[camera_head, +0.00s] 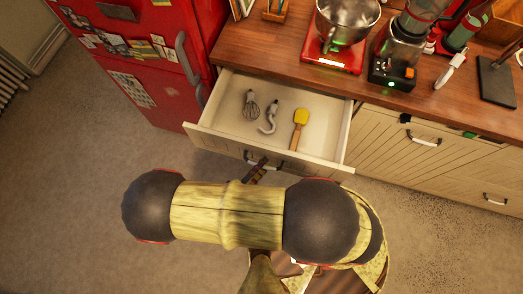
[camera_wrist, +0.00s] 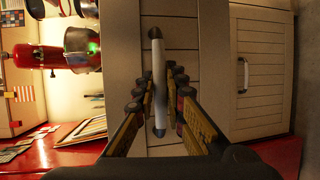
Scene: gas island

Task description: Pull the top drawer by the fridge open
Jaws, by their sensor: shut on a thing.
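The top drawer (camera_head: 225,141) beside the red fridge (camera_head: 155,62) stands pulled out from the counter, its inside open to view. A whisk (camera_head: 251,105), a hook-shaped tool (camera_head: 269,118) and a yellow spatula (camera_head: 300,122) lie in it. My gripper (camera_head: 258,172) is at the drawer's front, mostly hidden behind my arm in the head view. In the wrist view, the drawer handle (camera_wrist: 158,75), a pale bar with dark ends, lies between the fingers of my gripper (camera_wrist: 160,95), which are closed in around it.
A red scale or mixer base with a metal bowl (camera_head: 345,22) and a blender (camera_head: 405,50) stand on the wooden counter (camera_head: 270,62). Shut drawers with handles (camera_head: 424,142) are to the right. The floor (camera_head: 70,190) at left is clear.

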